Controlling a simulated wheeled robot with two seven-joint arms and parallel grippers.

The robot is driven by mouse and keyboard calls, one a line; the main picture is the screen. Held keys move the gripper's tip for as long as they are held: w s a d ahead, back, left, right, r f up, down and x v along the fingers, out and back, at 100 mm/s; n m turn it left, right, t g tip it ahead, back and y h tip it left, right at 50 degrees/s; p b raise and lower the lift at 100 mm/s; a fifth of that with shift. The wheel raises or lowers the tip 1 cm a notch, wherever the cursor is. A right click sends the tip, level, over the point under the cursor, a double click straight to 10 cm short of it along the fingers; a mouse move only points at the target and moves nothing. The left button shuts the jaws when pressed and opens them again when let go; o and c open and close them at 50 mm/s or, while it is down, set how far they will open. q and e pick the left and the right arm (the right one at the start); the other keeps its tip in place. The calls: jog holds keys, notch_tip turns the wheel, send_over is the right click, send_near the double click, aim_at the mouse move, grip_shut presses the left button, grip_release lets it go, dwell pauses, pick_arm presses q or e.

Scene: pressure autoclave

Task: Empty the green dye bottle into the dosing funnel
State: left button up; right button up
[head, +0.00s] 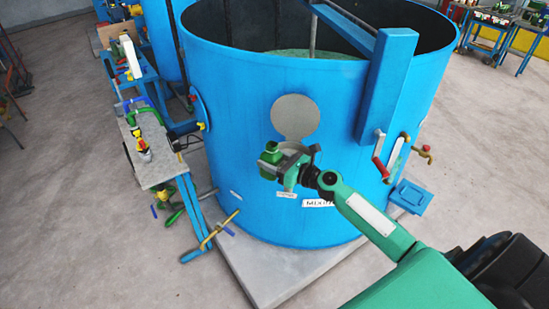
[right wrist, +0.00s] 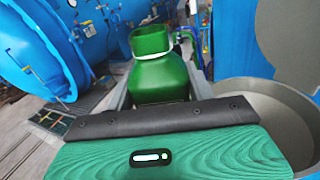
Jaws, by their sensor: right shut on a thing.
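The green dye bottle (head: 269,157) is held in my right gripper (head: 288,170) in front of the big blue vat. In the right wrist view the bottle (right wrist: 160,79) sits between the two fingers, neck up and about upright, with a pale ring around its neck. The dosing funnel (right wrist: 288,115) shows there as a wide grey round bowl to the right of the bottle, apart from its mouth. In the head view the funnel (head: 294,147) is mostly hidden behind the bottle and gripper, under a grey disc on the vat wall. My left gripper is not in view.
The blue vat (head: 245,130) fills the middle and stands on a pale plinth (head: 270,276). A blue upright bracket (head: 387,85) and red-handled lever (head: 379,150) are to the right. A small cluttered bench (head: 160,168) stands left. The floor at the lower left is clear.

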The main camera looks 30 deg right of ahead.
aim_at(274, 153)
dwell(0.4)
notch_tip(274, 153, up, 3)
jog(key=p, duration=0.3)
jog(key=shift+a, duration=0.1)
